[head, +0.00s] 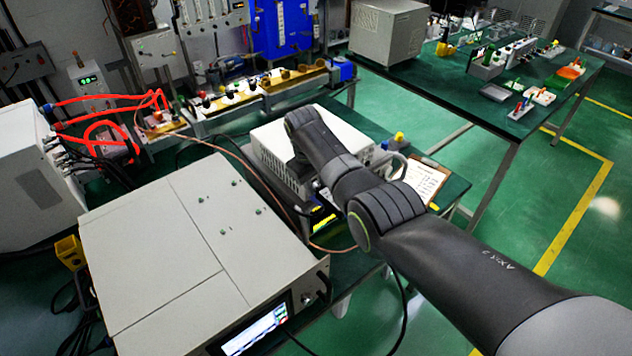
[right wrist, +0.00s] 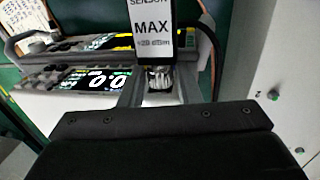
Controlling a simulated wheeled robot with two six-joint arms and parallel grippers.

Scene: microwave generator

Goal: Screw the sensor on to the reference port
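The sensor (right wrist: 152,28) shows in the right wrist view as a dark upright block with a white label reading MAX and a ribbed metal connector (right wrist: 160,78) below it. My right gripper (right wrist: 160,88) has its fingers on either side of this connector and is shut on the sensor. In the head view my right arm reaches in from the lower right, and its own links hide most of the gripper and sensor. A meter (right wrist: 95,78) with lit digits is behind the fingers; its display (head: 323,221) shows in the head view. I cannot make out the reference port. My left gripper is not in view.
A large grey instrument (head: 165,250) with a lit screen fills the lower left. A perforated white case (head: 270,150) stands beyond my right arm. A clipboard (head: 425,178) lies right of it. A thin copper-coloured cable (head: 240,160) loops between the instruments.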

